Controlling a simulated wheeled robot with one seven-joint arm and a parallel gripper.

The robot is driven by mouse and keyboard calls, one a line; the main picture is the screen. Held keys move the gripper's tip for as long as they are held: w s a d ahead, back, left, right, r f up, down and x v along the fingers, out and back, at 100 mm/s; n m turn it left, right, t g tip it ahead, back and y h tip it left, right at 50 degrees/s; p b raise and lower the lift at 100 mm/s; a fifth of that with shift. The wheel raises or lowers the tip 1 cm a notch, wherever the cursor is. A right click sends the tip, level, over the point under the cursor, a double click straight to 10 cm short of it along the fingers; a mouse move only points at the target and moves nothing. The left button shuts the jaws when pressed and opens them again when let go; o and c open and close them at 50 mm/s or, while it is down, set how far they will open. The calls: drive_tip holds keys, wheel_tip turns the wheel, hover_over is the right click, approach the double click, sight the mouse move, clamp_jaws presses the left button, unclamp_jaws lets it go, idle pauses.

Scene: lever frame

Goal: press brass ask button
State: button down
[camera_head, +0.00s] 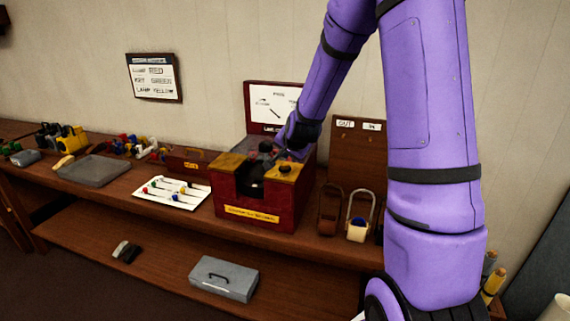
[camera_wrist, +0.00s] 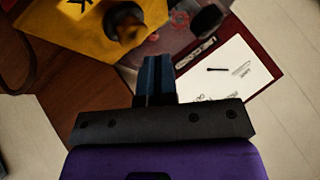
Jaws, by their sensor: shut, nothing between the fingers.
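A dark red machine (camera_head: 255,205) with brass top plates stands on the bench. Its right brass plate (camera_head: 280,174) bears a dark round button; in the wrist view the brass plate (camera_wrist: 75,30) carries a dark letter like a K beside a dark, brass-toned knob (camera_wrist: 126,27). I take this knob for the ask button; the full label is cut off. My gripper (camera_wrist: 155,62) is shut and empty, its blue fingers below and right of the knob in the wrist view, apart from it in the picture. The height gap cannot be told. In the head view my arm reaches over the machine's back.
A red-framed panel (camera_head: 272,98) rises behind the machine. A white card with coloured pins (camera_head: 170,192) lies to its left, beside a grey tray (camera_head: 92,170). Holders with straps (camera_head: 358,218) stand close on the right. A grey box (camera_head: 224,279) sits on the lower shelf.

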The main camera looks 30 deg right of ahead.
sight(287, 163)
drive_tip(key=shift+f, duration=0.2)
idle(0.4)
drive_tip(key=shift+f, duration=0.2)
drive_tip(key=shift+f, duration=0.5)
idle(0.8)
idle(0.3)
drive_tip(key=shift+r, duration=0.95)
drive_tip(key=shift+r, duration=2.5)
